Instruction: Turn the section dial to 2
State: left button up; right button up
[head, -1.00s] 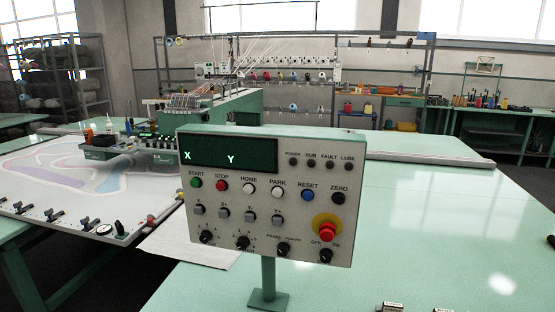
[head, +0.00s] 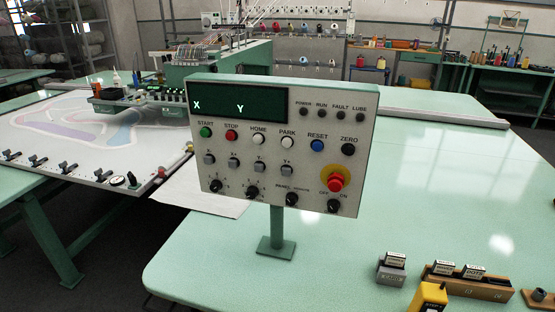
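The control panel (head: 282,145) stands on a green post on the pale green table. Along its bottom row are several black dials. The far-left dial (head: 216,186) and the dial right of it (head: 252,192) have small marks around them, too small to read. The third dial (head: 291,199) is by a "PANEL" label, and the rightmost dial (head: 333,206) is marked OFF and ON. I cannot tell which one is the section dial or where its pointer stands. Neither of my grippers is in view.
A red stop button (head: 336,184) on a yellow ring sits at the panel's lower right. A grey block (head: 392,274), a brown holder (head: 468,288) with labelled blocks and a yellow item (head: 428,298) lie at the table's front right. The table (head: 440,190) right of the panel is clear.

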aim_at(252, 192)
jog(key=j+u, duration=0.2)
jog(key=j, duration=0.25)
jog(key=i+j+u, duration=0.2)
jog(key=j, duration=0.2)
jog(key=i+j+u, duration=0.2)
jog(key=j, duration=0.25)
jog(key=k, duration=0.1)
